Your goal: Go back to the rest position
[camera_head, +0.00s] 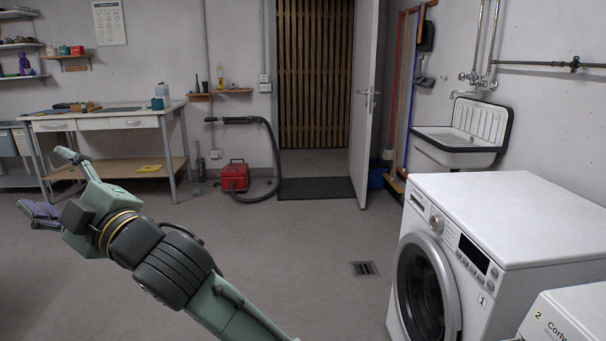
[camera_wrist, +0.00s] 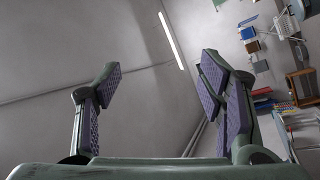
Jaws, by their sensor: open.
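My gripper (camera_head: 52,182) is at the left of the head view, at the end of my green and black arm, which reaches up and left from the bottom middle. Its fingers are spread apart. In the wrist view my gripper (camera_wrist: 158,85) shows two purple-padded fingers wide apart with nothing between them. The gripper touches nothing that I can see.
A white front-loading washer (camera_head: 510,225) stands at the right, with part of a second machine (camera_head: 570,318) below it. A workbench (camera_head: 110,122) is at the back left. A red vacuum (camera_head: 235,177) stands by the open door (camera_head: 364,100). The middle floor is clear.

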